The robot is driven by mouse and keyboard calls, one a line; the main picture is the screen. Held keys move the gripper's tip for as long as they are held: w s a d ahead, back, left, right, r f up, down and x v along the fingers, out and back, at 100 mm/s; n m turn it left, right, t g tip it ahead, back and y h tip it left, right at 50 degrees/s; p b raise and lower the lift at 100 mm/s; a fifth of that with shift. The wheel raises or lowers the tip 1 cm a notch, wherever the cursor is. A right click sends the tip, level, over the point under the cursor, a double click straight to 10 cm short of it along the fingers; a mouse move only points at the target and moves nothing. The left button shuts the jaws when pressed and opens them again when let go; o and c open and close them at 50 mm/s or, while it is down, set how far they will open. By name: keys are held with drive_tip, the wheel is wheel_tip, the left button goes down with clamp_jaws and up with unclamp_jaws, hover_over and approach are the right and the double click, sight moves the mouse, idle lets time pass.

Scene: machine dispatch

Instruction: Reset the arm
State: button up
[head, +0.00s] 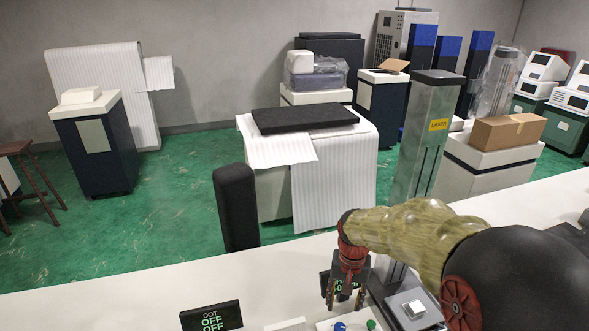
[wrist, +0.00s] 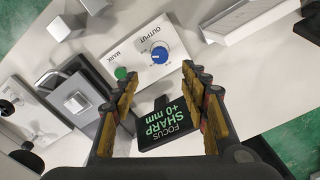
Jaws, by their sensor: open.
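My gripper (head: 345,302) points down over the white bench (head: 120,290), in front of the laser column (head: 428,125). In the wrist view my gripper (wrist: 158,78) has its two fingers spread apart with nothing held between them. A white OUTPUT panel (wrist: 136,55) with a blue knob (wrist: 159,55) and a green button (wrist: 121,73) lies beyond the fingertips. A black display (wrist: 165,128) reading FOCUS SHARP +0 mm is seen between the fingers. In the head view my arm hides part of the bench.
A second display (head: 211,316) reads DOT OFF OFF. A grey stage with a square block (wrist: 77,102) stands beside the panel. A white box (wrist: 250,20) is at the upper right of the wrist view. The bench's left part is mostly clear.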

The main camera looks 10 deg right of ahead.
drive_tip(key=s+r+n+t, duration=0.3)
drive_tip(key=s+r+t, duration=0.2)
drive_tip(key=s+r, duration=1.3)
drive_tip(key=s, duration=0.3)
drive_tip(key=shift+r+n+t, duration=0.25)
drive_tip(key=shift+n+t, duration=0.05)
drive_tip(key=shift+n, duration=0.1)
drive_tip(key=shift+w+d, duration=0.1)
